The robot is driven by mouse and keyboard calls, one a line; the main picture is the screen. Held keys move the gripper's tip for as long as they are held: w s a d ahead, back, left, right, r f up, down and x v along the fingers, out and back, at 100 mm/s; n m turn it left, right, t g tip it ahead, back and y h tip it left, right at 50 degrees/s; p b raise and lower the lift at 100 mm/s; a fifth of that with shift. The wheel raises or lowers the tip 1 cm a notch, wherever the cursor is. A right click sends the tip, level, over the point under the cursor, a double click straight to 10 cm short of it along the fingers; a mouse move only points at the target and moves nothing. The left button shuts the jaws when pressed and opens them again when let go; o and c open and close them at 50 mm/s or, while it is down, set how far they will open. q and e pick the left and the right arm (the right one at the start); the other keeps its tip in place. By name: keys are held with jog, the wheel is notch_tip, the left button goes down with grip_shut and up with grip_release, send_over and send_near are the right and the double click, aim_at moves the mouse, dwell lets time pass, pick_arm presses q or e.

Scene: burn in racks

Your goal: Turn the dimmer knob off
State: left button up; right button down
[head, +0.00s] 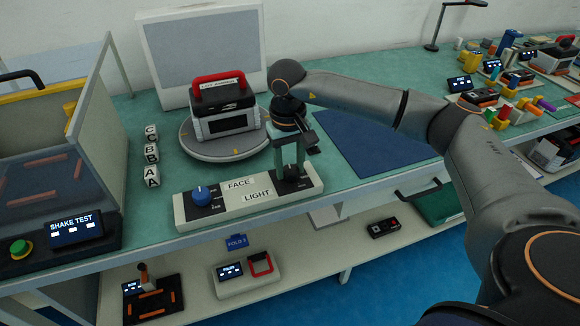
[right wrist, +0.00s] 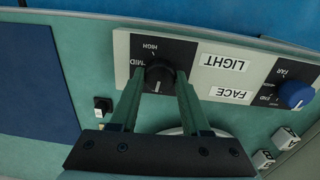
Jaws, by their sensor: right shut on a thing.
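The white control panel (head: 232,213) lies along the front edge of the green bench, with labels reading FACE and LIGHT. The black knob (right wrist: 158,76) sits on a black plate marked MID and HIGH at the LIGHT end. A white line shows on the knob; in the right wrist view it points toward my gripper's palm. My right gripper (head: 291,176) is shut on the black knob, with one finger on each side of it, and hides much of it in the head view. The blue knob (head: 201,194) is at the panel's other end, untouched. My left gripper is not in view.
A turntable (head: 187,148) with a red-handled device (head: 225,127) stands behind the panel. Lettered blocks (head: 152,157) stand at its left, and a dark blue mat (head: 370,142) lies at its right. A shake test box (head: 60,180) is at far left.

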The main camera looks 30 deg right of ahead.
aim_at(288, 170)
jog(key=shift+n, duration=0.6)
jog(key=shift+c, duration=1.8)
grip_release()
notch_tip(288, 170, up, 13)
jog(key=shift+a+f, duration=0.2)
